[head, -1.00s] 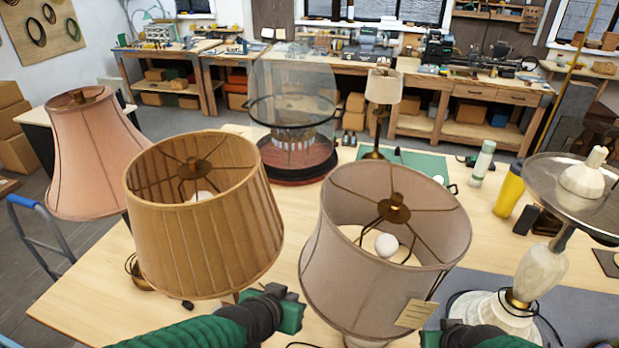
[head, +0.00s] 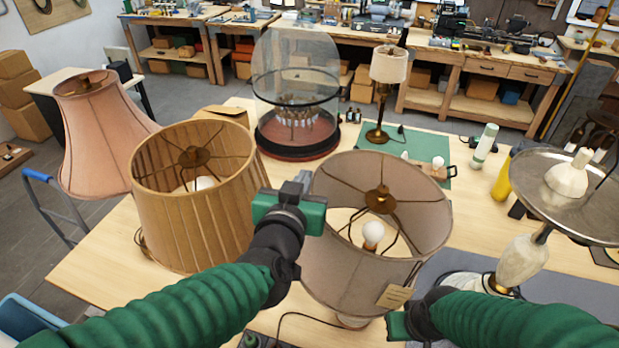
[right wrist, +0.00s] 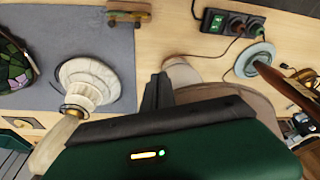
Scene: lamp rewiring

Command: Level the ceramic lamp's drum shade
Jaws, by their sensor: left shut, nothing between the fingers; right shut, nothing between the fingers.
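The drum shade (head: 350,258), grey-beige with a hanging tag (head: 394,296), stands at centre in the head view. Its open rim looks lower at the right than at the left. A brass spider fitting (head: 380,198) and a white bulb (head: 373,234) show inside. The lamp's pale base (head: 352,321) is mostly hidden under the shade. My left gripper (head: 298,198) is shut and empty beside the shade's upper left side; I cannot tell whether it touches. My right gripper (head: 398,324) is shut and empty by the lower right edge; the shade also shows in the right wrist view (right wrist: 240,100).
A pleated tan shade (head: 190,225) stands close left of my left gripper. A pink shade (head: 97,135) is farther left. A glass dome (head: 296,80) and a small lamp (head: 388,65) stand behind.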

